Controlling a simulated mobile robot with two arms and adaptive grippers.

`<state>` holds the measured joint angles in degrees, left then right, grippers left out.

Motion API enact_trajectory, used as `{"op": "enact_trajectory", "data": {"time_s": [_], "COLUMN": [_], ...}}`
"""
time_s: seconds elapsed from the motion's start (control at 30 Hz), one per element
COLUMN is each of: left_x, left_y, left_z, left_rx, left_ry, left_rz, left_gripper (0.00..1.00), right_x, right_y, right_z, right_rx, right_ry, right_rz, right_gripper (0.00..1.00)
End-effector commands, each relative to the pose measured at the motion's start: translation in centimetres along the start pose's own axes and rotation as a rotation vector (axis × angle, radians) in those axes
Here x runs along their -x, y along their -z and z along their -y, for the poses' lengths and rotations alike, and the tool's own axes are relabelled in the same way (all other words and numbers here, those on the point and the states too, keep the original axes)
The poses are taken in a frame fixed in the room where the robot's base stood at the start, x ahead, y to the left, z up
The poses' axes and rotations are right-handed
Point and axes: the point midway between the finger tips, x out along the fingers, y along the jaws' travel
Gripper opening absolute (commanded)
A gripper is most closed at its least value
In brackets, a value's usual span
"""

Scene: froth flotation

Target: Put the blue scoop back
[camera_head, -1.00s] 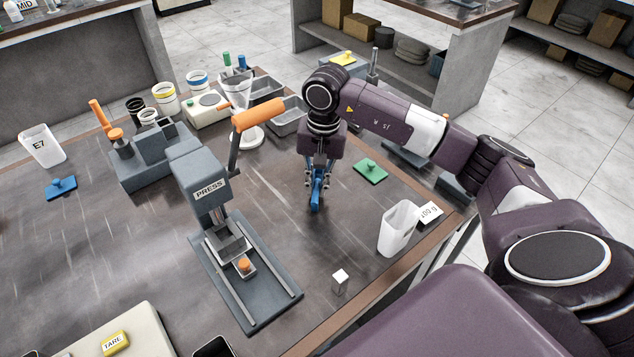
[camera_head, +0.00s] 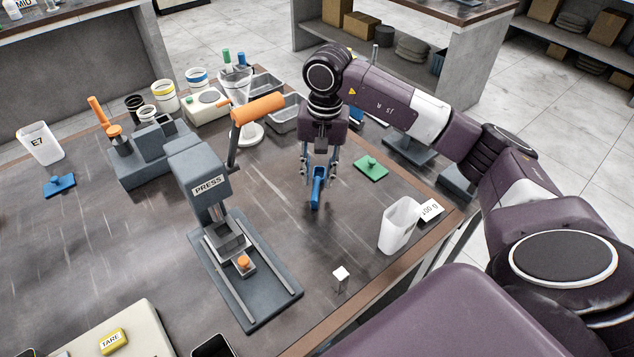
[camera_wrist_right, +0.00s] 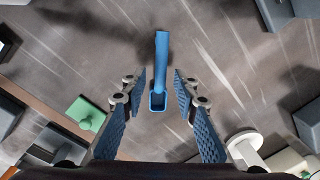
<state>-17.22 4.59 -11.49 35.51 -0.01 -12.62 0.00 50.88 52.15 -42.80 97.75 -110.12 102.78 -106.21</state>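The blue scoop (camera_head: 317,188) lies on the dark table to the right of the press, in the head view. My right gripper (camera_head: 318,178) is above it with its fingers spread, one on each side of the scoop. In the right wrist view, the scoop (camera_wrist_right: 161,65) shows between and beyond the two blue-padded fingers (camera_wrist_right: 158,100), with a clear gap on both sides. Nothing is held. My left gripper is not in view.
The grey press (camera_head: 205,185) stands left of the scoop. A green lid with a knob (camera_head: 371,169) lies to its right. A white container (camera_head: 398,225) and a small pale block (camera_head: 341,275) are nearer the front edge. Bare table surrounds the scoop.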

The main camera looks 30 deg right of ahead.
Motion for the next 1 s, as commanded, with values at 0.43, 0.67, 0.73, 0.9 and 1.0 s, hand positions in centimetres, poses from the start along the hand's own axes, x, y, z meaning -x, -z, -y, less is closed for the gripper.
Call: {"op": "enact_trajectory", "data": {"time_s": [0.43,0.67,0.73,0.9,1.0], "left_x": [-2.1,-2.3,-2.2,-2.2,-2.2], "left_y": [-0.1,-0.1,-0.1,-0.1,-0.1], "left_z": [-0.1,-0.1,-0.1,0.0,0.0], "left_rx": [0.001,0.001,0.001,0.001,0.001], "left_ry": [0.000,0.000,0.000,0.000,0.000], "left_rz": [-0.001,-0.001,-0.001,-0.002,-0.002], "left_gripper": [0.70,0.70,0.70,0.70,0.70], "right_x": [8.1,9.3,9.3,9.3,9.3], "right_y": [0.1,0.0,0.0,0.0,0.0], "right_z": [0.1,0.0,0.0,0.0,0.0], "right_rx": [0.000,0.000,0.000,0.000,0.000], "right_ry": [0.003,0.000,0.000,0.000,0.000], "right_rz": [-0.002,0.000,0.000,0.000,0.000], "right_gripper": [0.28,0.28,0.28,0.28,0.28]}}
